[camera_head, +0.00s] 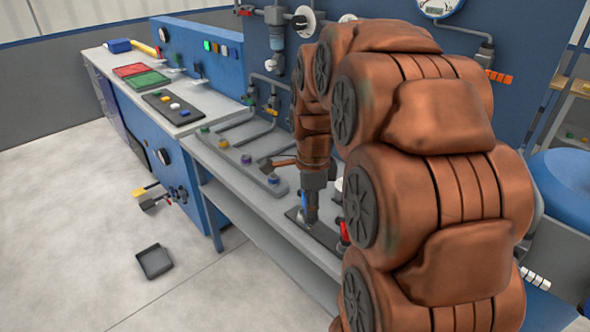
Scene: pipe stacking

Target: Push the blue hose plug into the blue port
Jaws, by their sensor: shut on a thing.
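My gripper (310,212) points straight down over a dark mat (322,237) on the workbench. It is shut on a small blue piece, which looks like the blue hose plug (304,200); only a sliver of it shows beside the fingers. Left of the gripper, a grey bar (236,161) lies on the bench with several coloured ports along it. The port at its near end (272,179) looks blue, but it is small. The gripper is to the right of this port and apart from it. My arm hides the bench behind and to the right.
A hammer-like tool with an orange handle (281,163) lies behind the bar, close to the near port. Grey pipes (246,138) run across the bench behind the bar. A red-topped fitting (343,232) stands just right of the mat. A dark tray (154,261) lies on the floor.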

